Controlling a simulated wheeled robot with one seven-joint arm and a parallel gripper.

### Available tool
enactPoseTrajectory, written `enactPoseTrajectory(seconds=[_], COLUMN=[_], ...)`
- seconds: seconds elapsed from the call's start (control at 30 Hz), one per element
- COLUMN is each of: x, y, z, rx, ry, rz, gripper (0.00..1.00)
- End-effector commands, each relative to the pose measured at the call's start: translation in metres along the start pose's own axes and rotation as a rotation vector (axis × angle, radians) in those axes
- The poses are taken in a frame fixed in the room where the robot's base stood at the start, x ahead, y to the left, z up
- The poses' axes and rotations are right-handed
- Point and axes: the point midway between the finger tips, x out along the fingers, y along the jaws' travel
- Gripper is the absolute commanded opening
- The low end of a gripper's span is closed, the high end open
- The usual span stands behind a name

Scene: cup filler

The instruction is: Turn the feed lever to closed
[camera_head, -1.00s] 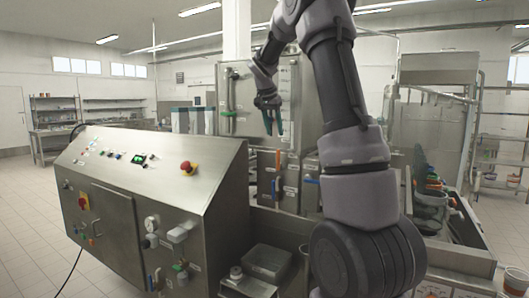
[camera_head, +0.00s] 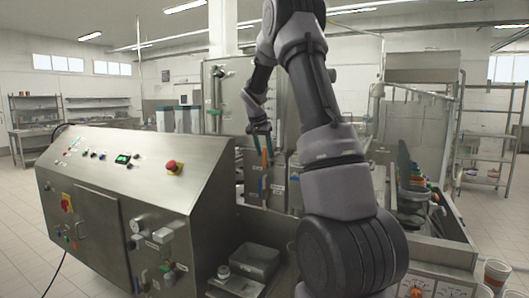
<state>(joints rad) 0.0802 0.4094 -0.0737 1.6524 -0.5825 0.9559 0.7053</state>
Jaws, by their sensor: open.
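I cannot tell for sure which handle is the feed lever. A green handle (camera_head: 214,112) is on the panel higher to the left. My gripper (camera_head: 261,140) is open and points down, its dark green fingers at the top of the orange lever. I cannot tell whether they touch it or straddle it.
A sloped control cabinet (camera_head: 120,165) with a red stop button (camera_head: 174,167) stands at the left front. A grey box (camera_head: 254,261) sits low in front. Cups (camera_head: 496,272) stand at the lower right. Open floor lies at the far left.

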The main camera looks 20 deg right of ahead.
Motion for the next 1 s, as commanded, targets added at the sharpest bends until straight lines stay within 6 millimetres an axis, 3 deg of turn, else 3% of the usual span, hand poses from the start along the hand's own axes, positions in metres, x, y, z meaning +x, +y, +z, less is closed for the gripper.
enactPoseTrajectory(seconds=[0.1,0.2,0.23,1.0], x=[-0.0002,-0.0004,-0.0004,-0.0008], y=[0.0001,0.0001,0.0001,0.0001], z=[-0.0001,-0.0002,-0.0002,-0.0005], rx=[0.0,0.0,0.0,0.0], ry=[0.0,0.0,0.0,0.001], rz=[0.0,0.0,0.0,0.0], gripper=[0.45,0.07,0.0,0.0])
